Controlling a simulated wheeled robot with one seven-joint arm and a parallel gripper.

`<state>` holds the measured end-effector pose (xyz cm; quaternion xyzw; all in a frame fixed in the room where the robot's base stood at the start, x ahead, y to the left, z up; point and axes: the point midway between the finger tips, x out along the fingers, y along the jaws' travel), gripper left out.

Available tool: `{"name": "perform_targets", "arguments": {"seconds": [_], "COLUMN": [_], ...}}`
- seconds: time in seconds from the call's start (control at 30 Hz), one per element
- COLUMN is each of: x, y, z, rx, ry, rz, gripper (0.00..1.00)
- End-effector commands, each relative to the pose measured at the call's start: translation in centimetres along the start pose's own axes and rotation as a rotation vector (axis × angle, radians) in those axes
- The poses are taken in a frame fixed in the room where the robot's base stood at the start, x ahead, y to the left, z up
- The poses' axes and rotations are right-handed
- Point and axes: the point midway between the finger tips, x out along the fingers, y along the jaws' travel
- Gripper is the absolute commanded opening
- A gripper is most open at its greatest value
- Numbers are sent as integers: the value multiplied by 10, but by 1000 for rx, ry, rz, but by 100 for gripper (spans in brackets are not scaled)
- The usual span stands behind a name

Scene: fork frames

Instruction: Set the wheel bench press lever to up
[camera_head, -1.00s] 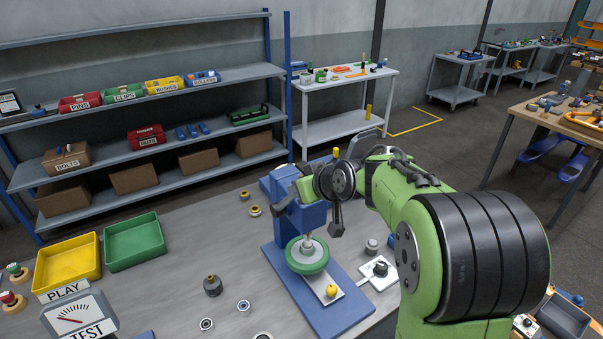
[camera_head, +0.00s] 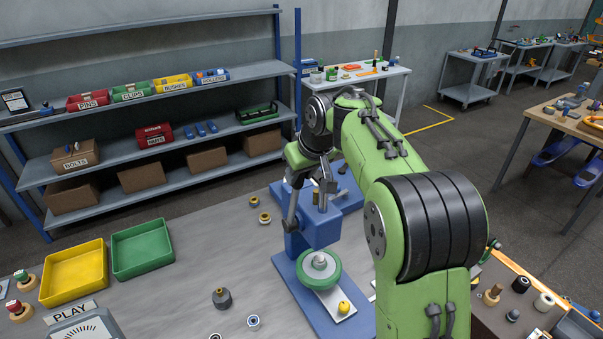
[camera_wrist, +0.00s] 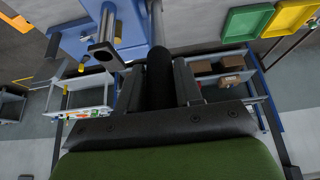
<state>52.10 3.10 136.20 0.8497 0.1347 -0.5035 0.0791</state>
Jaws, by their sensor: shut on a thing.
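The wheel bench press (camera_head: 320,228) is a blue machine on a blue base plate, with a green-rimmed wheel (camera_head: 333,279) under its ram. My gripper (camera_head: 292,195) is at the top of the press, on its left side, partly hidden by my own wrist. In the wrist view, a dark round lever grip (camera_wrist: 159,75) runs between the two fingers, which are shut on it. The blue press body and its grey cylindrical end (camera_wrist: 103,52) show to the left there. The lever's pivot and exact angle are hard to make out.
A yellow tray (camera_head: 46,293) and a green tray (camera_head: 117,262) lie on the bench at left. Several small parts lie between them and the press. A yellow knob (camera_head: 344,308) sits on the press base. Shelves with bins stand behind.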

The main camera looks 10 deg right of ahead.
Motion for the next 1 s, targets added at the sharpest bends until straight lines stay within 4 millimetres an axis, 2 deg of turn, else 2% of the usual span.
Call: {"name": "perform_targets", "arguments": {"seconds": [0.23,0.27,0.4,0.63,0.73,0.87,1.0], "x": [-3,-3,-2,-2,-9,-38,-80], "y": [0,0,0,0,0,1,2], "z": [-5,-5,-4,-3,-3,-3,-3], "rx": [-2,-2,-2,-1,0,0,1], "ry": [18,19,15,11,13,15,17], "rz": [3,3,2,2,2,4,5], "gripper": [0,38,56,56,56,56,56]}}
